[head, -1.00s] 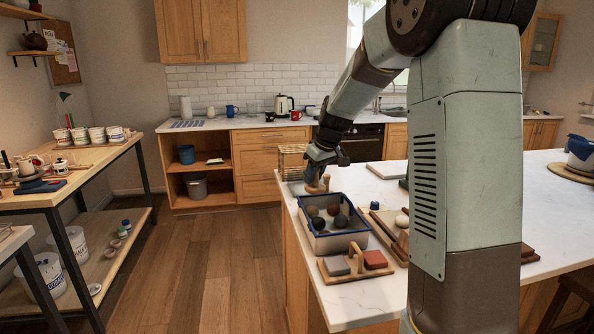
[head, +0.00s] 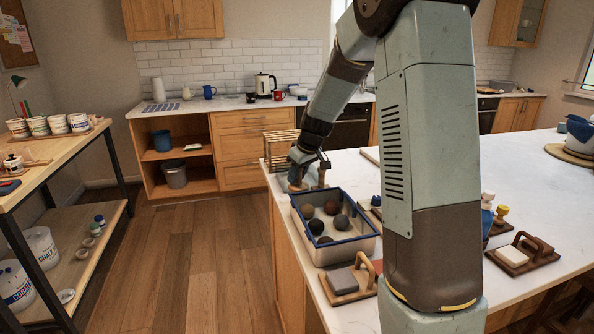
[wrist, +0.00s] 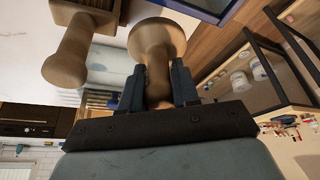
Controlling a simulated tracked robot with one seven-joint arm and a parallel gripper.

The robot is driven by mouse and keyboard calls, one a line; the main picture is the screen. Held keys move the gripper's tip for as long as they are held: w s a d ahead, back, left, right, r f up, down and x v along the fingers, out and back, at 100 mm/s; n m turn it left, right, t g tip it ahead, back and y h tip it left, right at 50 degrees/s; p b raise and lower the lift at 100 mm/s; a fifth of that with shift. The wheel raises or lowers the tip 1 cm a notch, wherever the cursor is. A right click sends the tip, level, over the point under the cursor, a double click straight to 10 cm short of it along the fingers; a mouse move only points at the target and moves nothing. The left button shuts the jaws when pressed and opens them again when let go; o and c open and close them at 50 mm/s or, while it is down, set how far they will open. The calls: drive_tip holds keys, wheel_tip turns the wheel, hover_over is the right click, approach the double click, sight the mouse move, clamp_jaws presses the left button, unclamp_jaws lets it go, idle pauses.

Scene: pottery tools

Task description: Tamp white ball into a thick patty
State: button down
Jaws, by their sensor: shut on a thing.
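My gripper (head: 306,172) is at the far left corner of the white counter, behind the blue-rimmed bin. In the wrist view my gripper (wrist: 160,84) is shut on the handle of a round-headed wooden tamper (wrist: 157,40). A second wooden tool (wrist: 78,50) with a squarer head stands beside it, apart from the fingers. In the head view I cannot clearly tell whether the held tamper is clear of the counter. The white ball does not show now; my arm covers part of the counter right of the bin.
The blue-rimmed bin (head: 362,247) holds several dark and coloured balls. A wooden holder with grey and red blocks (head: 342,279) lies in front of it. A slatted wooden crate (head: 279,146) stands behind my gripper. The right counter (head: 535,212) has bare room around a white block on a board (head: 510,257).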

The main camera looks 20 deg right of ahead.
sight(298, 184)
drive_tip(key=shift+a+f, duration=0.2)
drive_tip(key=shift+f, duration=2.25)
drive_tip(key=shift+f, duration=0.2)
drive_tip(key=c, duration=0.8)
unclamp_jaws()
drive_tip(key=shift+o, duration=0.2)
drive_tip(key=shift+r, duration=0.15)
